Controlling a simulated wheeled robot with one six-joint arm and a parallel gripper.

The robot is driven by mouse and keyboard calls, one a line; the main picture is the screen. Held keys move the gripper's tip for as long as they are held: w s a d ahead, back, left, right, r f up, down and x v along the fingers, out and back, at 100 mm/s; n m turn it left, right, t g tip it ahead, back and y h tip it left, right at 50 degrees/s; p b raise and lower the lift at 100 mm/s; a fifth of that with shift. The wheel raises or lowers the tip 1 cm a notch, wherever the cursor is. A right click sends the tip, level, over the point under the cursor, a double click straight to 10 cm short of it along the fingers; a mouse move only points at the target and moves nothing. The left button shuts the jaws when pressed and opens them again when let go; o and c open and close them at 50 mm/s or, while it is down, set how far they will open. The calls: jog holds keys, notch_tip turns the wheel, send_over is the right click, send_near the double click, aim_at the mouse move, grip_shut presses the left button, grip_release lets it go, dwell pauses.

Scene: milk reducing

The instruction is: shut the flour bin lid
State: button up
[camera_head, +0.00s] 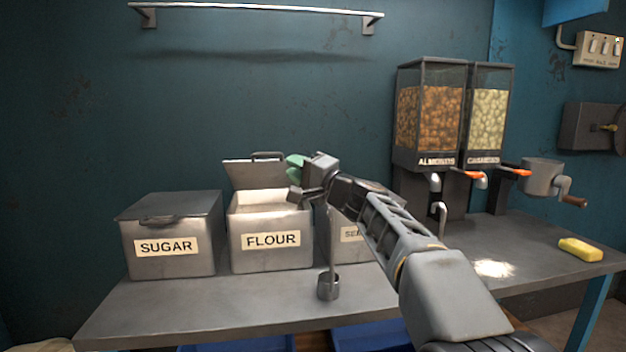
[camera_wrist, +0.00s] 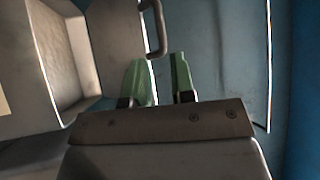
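The flour bin (camera_head: 245,258) is a grey metal box labelled FLOUR, holding pale flour. Its lid (camera_head: 240,176) stands raised at the back of the bin, with a dark handle (camera_head: 267,156) on its top edge. In the wrist view the lid (camera_wrist: 112,30) is at upper left and its handle (camera_wrist: 161,35) is ahead of the fingers. My gripper (camera_head: 293,160) has green fingers and is just right of the raised lid. In the wrist view my gripper (camera_wrist: 161,65) shows a gap between its fingers with nothing in it. I see no clear contact with the handle.
The closed sugar bin (camera_head: 170,262) is on the left; another bin (camera_head: 349,250) is partly hidden behind my arm. A metal scoop or cup (camera_head: 328,290) is near the front. Nut dispensers (camera_head: 428,115) stand right, with a yellow sponge (camera_head: 580,250) at the table's right end.

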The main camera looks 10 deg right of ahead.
jog(key=shift+v, duration=2.65)
